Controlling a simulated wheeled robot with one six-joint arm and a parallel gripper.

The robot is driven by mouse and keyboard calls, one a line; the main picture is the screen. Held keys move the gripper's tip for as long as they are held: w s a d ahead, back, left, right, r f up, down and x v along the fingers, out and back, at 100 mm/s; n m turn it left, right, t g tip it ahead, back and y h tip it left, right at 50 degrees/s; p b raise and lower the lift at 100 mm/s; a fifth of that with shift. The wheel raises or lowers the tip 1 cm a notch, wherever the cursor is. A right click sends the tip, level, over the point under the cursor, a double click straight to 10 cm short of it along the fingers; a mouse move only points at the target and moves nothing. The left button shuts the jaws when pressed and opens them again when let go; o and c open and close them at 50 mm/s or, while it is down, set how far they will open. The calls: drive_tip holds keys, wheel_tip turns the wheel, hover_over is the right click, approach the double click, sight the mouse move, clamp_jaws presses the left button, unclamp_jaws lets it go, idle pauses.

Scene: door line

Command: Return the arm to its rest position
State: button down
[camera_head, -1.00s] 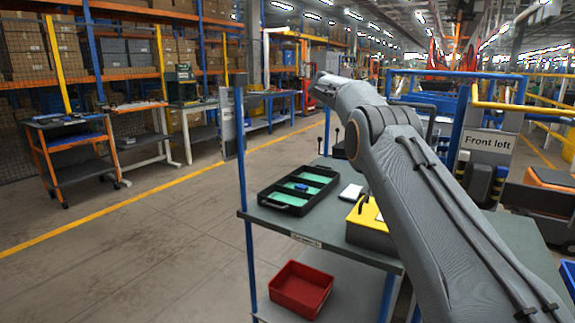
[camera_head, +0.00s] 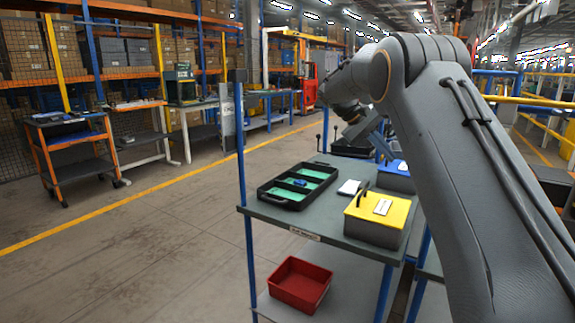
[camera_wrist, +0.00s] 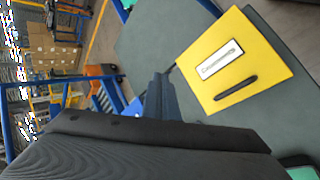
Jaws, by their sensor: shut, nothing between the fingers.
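My arm rises on the right of the head view, bent at a high elbow. Its forearm points away and its wrist hangs above the far part of the grey cart (camera_head: 330,222). My gripper (camera_wrist: 162,82) shows in the wrist view as narrow dark fingers, shut and empty. The fingers are apart from the yellow-lidded box (camera_wrist: 238,62), which lies beside them in that view. In the head view the fingertips are hard to make out against the background.
On the cart stand a black tray (camera_head: 263,193) with green compartments, a white item (camera_head: 349,187), a yellow-lidded box (camera_head: 383,207) and a blue-lidded box (camera_head: 398,168). A red bin (camera_head: 300,286) sits on the lower shelf. The aisle floor at left is clear.

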drive_tip(key=s+a+f+y+b, duration=0.1)
drive_tip(key=s+a+f+y, duration=0.2)
drive_tip(key=s+f, duration=0.4)
drive_tip(key=s+a+f+y+b, duration=0.1)
drive_tip(key=s+a+f+y, duration=0.2)
drive_tip(key=s, duration=1.8)
drive_tip(key=s+a+f+m+y+b, duration=0.1)
drive_tip(key=s+a+f, duration=0.4)
drive_tip(key=s+f, duration=0.7)
drive_tip(key=shift+s+a+y, duration=0.2)
drive_tip(key=shift+s+y, duration=0.7)
drive_tip(key=shift+s, duration=0.3)
